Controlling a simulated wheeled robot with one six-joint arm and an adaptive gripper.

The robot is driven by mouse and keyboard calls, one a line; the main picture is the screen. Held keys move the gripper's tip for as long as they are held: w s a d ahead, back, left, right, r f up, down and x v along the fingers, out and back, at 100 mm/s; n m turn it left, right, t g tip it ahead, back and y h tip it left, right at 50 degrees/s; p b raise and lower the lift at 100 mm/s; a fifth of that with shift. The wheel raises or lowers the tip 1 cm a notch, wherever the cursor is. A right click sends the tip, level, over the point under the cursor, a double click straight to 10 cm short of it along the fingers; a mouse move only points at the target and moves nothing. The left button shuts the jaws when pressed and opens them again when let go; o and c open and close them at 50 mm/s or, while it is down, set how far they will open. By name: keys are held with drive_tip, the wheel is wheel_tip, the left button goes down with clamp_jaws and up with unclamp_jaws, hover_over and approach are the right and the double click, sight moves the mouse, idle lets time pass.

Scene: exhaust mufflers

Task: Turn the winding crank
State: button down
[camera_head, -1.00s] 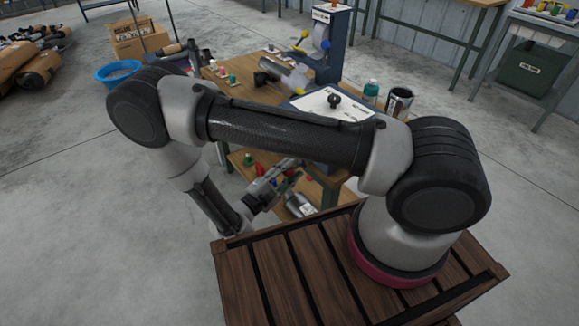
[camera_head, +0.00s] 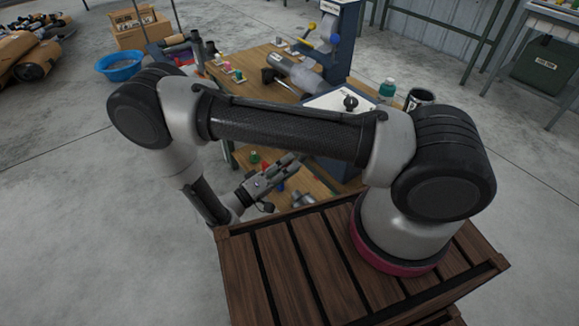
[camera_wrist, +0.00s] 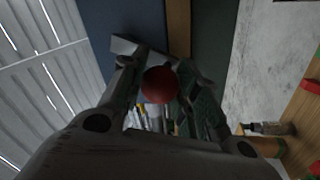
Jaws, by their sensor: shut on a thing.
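A red ball-shaped knob (camera_wrist: 160,85) sits between the two fingers of my gripper (camera_wrist: 158,82) in the wrist view. The fingers are shut on it from both sides. The crank arm the knob may belong to cannot be made out. In the head view my gripper (camera_head: 275,176) is low, beside the front of the wooden workbench (camera_head: 262,60), and what it holds is too small to tell. A blue machine post (camera_head: 344,35) with a blue knob and a yellow one stands on the bench.
A grey muffler (camera_head: 297,74) lies on the bench, with a white panel (camera_head: 333,100), a green-capped bottle (camera_head: 387,88) and a dark mug (camera_head: 418,99) near it. Small coloured items lie on the lower shelf.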

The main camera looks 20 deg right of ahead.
drive_tip(key=shift+w+a+r+m+g, duration=0.15)
drive_tip(key=shift+w+m+g, duration=0.1)
drive_tip(key=shift+m, duration=0.4)
drive_tip(key=shift+w+r+m+g, duration=0.15)
drive_tip(key=shift+w+m, duration=0.15)
drive_tip(key=shift+m, duration=0.3)
drive_tip(key=shift+w+a+r+m+g, duration=0.15)
drive_tip(key=shift+w+m+g, duration=0.1)
drive_tip(key=shift+m, duration=0.4)
drive_tip(key=c, duration=1)
unclamp_jaws()
drive_tip(key=v, duration=1.2)
drive_tip(key=shift+d, duration=0.1)
